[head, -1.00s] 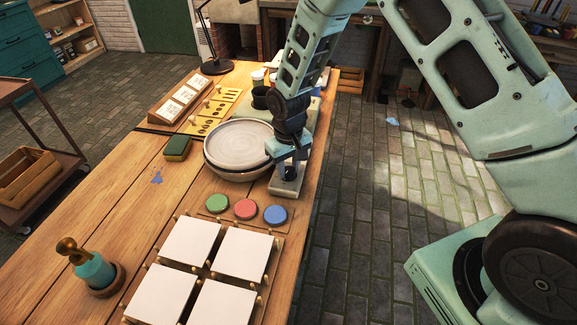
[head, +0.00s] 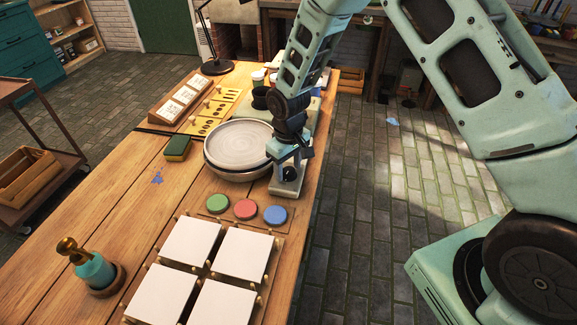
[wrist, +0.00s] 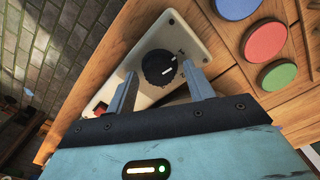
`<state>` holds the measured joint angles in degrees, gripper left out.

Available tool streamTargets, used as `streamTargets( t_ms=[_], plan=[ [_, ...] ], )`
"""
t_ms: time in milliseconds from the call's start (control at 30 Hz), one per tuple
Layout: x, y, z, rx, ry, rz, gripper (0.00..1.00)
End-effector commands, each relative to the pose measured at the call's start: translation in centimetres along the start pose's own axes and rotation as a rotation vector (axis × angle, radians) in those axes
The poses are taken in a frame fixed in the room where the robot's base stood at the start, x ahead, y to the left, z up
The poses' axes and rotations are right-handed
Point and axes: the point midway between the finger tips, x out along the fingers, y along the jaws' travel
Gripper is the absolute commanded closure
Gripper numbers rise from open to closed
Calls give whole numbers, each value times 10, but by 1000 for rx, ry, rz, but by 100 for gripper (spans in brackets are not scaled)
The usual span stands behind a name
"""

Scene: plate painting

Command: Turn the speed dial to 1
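The speed dial (wrist: 159,67) is a round black knob with a white pointer line. It sits on a pale control box (wrist: 190,42), which also shows under my gripper in the head view (head: 287,189). My gripper (wrist: 160,92) is open, its two grey fingers apart on either side of the dial's near edge. I cannot tell whether the fingers touch the knob. In the head view the dial is mostly hidden by my gripper (head: 287,172).
A wheel with a pale plate (head: 238,143) stands left of the box. Green (head: 217,203), red (head: 245,208) and blue (head: 275,214) discs lie in front, with several white tiles nearer. A green-yellow sponge (head: 177,147) lies left of the wheel. The table's right edge is close.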

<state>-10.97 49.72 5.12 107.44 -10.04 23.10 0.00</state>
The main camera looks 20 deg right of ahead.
Motion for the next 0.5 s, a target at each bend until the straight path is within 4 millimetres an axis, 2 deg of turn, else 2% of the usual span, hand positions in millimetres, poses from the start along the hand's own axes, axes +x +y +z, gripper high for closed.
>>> streamTargets(
  t_ms=[333,500],
  plan=[
    [-2,0,0,2,-1,0,46],
    [-24,0,0,3,2,0,46]
  ],
)
